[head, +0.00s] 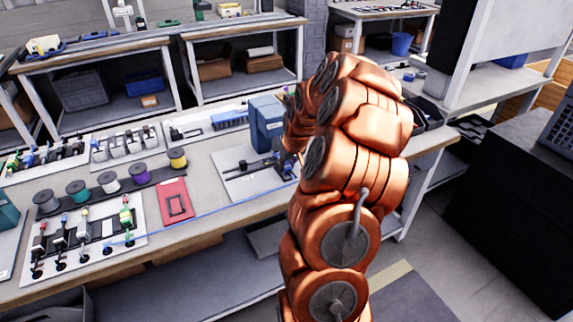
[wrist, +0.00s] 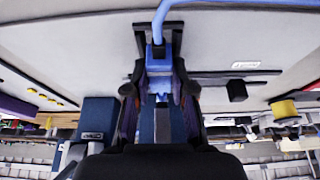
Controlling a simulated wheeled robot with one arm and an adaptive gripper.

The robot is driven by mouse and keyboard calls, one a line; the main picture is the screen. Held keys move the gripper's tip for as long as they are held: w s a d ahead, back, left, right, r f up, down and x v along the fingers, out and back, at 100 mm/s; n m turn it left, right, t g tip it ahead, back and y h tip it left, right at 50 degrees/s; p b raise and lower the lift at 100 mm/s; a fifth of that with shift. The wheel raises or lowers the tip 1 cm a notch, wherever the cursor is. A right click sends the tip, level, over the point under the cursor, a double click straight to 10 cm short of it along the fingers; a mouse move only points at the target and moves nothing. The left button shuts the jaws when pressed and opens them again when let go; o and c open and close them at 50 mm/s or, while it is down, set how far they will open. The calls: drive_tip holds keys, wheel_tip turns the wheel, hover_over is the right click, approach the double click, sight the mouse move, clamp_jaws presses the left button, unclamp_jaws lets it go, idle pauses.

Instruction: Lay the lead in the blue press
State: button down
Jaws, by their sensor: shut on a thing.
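The lead is a thin blue cable (head: 215,211) along the front edge of the bench, from the left board towards my gripper. In the wrist view the blue cable (wrist: 225,5) curves to a blue plug (wrist: 157,58). My gripper (wrist: 158,68) is shut on this plug, with a dark finger on each side. The blue press (head: 266,122) stands upright on a pale base plate (head: 240,172) at the bench's middle. My copper arm covers its right side and most of my gripper in the head view. I cannot tell whether the plug touches the press.
A red card (head: 174,202) and several wire spools, including a yellow one (head: 177,158), lie left of the press. A board (head: 90,255) with several coloured connectors is at the front left. A dark bin (head: 428,115) stands right of my arm.

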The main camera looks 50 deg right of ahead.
drive_tip(key=shift+f+b, duration=0.55)
drive_tip(key=shift+f, duration=0.05)
idle(0.4)
drive_tip(key=c, duration=0.9)
unclamp_jaws()
drive_tip(key=shift+r, duration=0.1)
drive_tip(key=v, duration=1.2)
drive_tip(key=shift+a, duration=0.1)
